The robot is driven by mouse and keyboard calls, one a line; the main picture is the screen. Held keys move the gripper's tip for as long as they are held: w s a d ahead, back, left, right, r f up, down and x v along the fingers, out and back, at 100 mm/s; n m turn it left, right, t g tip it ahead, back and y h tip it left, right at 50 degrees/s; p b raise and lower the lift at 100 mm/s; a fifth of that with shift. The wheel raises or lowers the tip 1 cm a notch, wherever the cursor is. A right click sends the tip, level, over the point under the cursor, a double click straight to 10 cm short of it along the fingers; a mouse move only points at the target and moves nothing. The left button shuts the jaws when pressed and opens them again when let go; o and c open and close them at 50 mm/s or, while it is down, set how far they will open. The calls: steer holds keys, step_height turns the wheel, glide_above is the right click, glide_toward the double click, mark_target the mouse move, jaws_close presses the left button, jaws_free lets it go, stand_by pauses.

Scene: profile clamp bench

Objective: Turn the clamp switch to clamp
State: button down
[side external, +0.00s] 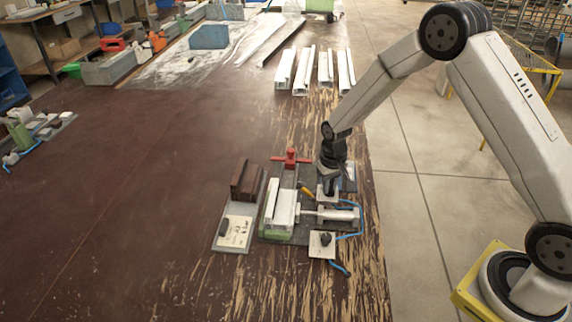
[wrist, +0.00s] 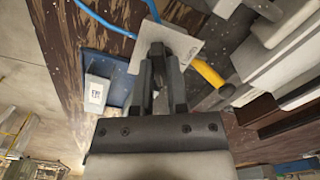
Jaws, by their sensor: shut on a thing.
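The clamp switch is a black knob (wrist: 157,52) on a white plate with small lettering. The plate (wrist: 186,48) shows in the wrist view, and part of it (side external: 325,196) shows under my gripper in the side view. My gripper (side external: 330,186) points down over it. In the wrist view my gripper (wrist: 161,68) is shut on the knob, one finger on each side. The fingers hide much of the knob, and I cannot read which way it is turned. The clamp fixture holds a white profile (side external: 283,209) beside a cylinder (side external: 338,214).
A second white plate with a black knob (side external: 322,241) lies in front of the fixture. A red-handled part (side external: 290,158) stands behind it. A yellow handle (wrist: 212,77) is close to my fingers. Blue hose (side external: 340,267) runs at the right. The table to the left is largely clear.

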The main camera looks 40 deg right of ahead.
mark_target(331, 190)
steer(key=c, duration=0.6)
jaws_free()
steer(key=shift+c, duration=0.2)
steer(key=shift+r, duration=0.15)
steer(key=shift+r, duration=3.8)
steer(key=shift+s+a+r, duration=0.15)
steer(key=shift+s+r, duration=0.15)
steer(key=shift+s, duration=0.1)
steer(key=s+a+r+n+t, duration=0.1)
steer(key=s+r, duration=0.1)
steer(key=s, duration=0.6)
steer(key=s+a+r+n+t, duration=0.1)
steer(key=s+a+r+n, duration=0.1)
steer(key=s, duration=0.7)
steer(key=shift+r+t, duration=0.25)
steer(key=shift+t, duration=0.05)
